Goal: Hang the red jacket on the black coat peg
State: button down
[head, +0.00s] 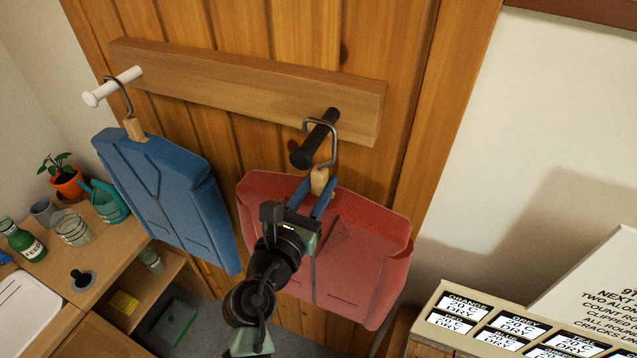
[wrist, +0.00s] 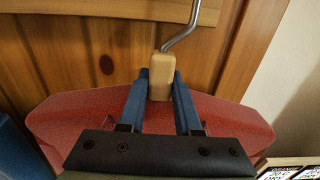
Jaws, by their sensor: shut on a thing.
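The red jacket (head: 350,235) is upright in front of the plank wall, and its shoulders also show in the wrist view (wrist: 75,118). A bent metal hook (head: 334,145) rises from its tan wooden hanger block (head: 319,180). The black coat peg (head: 316,138) sticks out from the right part of the wooden rail. The hook's bend appears to loop over the peg; I cannot tell whether it bears on it. My gripper (head: 312,198) is shut on the hanger block (wrist: 161,76), with a blue finger on each side. The peg is out of the wrist view.
A blue jacket (head: 165,190) hangs on a white peg (head: 112,86) at the left of the wooden rail (head: 250,80). A wooden bench with a plant (head: 66,182), bottle and cups stands at the left. A box of labelled cards (head: 500,325) stands at the lower right.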

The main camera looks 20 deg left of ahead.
jog(key=shift+r, duration=0.15)
jog(key=c, duration=0.5)
grip_release()
jog(key=shift+f, duration=0.25)
jog(key=s+b, duration=0.1)
jog(key=s, duration=0.5)
jog(key=s+b, duration=0.2)
jog(key=s, duration=0.5)
jog(key=shift+a+r+b, duration=0.2)
jog(key=shift+b, duration=0.1)
